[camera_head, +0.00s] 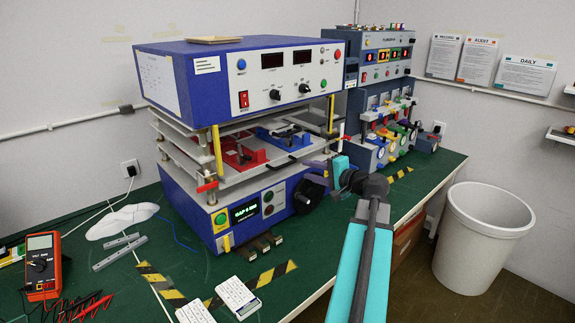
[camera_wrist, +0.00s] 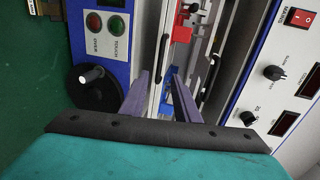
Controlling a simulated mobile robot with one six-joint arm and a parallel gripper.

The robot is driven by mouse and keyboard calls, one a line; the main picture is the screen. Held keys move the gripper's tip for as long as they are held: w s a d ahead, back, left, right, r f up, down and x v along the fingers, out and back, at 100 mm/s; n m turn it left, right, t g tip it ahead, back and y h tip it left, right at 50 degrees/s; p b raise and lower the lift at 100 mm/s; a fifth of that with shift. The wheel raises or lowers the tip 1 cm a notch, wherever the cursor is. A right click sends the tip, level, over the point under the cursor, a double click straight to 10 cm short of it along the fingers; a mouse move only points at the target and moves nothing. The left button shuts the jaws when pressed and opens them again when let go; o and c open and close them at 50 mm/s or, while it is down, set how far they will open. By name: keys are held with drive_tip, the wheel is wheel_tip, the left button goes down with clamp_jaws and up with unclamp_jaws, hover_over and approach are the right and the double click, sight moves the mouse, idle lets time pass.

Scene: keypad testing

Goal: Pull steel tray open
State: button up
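The steel tray (camera_head: 243,187) sits in the press machine, above the lower blue control panel, with red and blue fixtures on it. Its black handle (camera_head: 279,166) is on the front edge. In the wrist view the handle (camera_wrist: 163,58) shows just beyond my fingertips, roughly between them. My gripper (camera_wrist: 158,76) is open and empty, with one finger on the lower-panel side and one on the upper-panel side. In the head view my gripper (camera_head: 314,166) is right of the handle; contact cannot be told there.
Another black handle (camera_wrist: 212,75) shows above the tray handle in the wrist view. A black knob (camera_head: 309,194) juts from the lower panel near my gripper. Second machine (camera_head: 381,100) stands right. A white bin (camera_head: 484,237) is on the floor; the bench in front of the machine is partly clear.

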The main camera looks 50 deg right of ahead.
sight(287, 165)
drive_tip(key=p+x, duration=0.3)
drive_tip(key=x, duration=0.9)
drive_tip(key=shift+w, duration=0.25)
clamp_jaws()
